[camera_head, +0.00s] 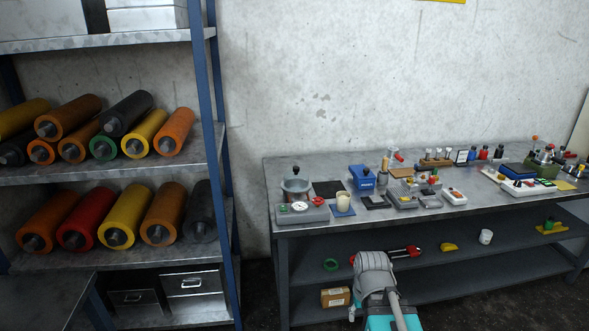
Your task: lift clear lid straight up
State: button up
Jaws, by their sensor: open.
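A small grey pot-like vessel (295,188) stands at the left end of the metal workbench, behind a grey device with a dial. Its top looks pale and may be a clear cover with a small knob, but it is too small to tell. No other clear lid can be made out. A grey rounded part of my arm (375,272) and a teal part show at the bottom, in front of the bench. My gripper cannot be made out in this view.
The workbench (262,205) is crowded with small items, including a blue box (362,178), a cream cup (343,199) and the grey dial device (302,212). A shelf rack (115,170) with coloured rollers stands left. A lower bench shelf holds a few loose things.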

aim_at(296, 180)
jog(key=u, duration=0.15)
jog(key=i, duration=1.5)
jog(key=u, duration=0.2)
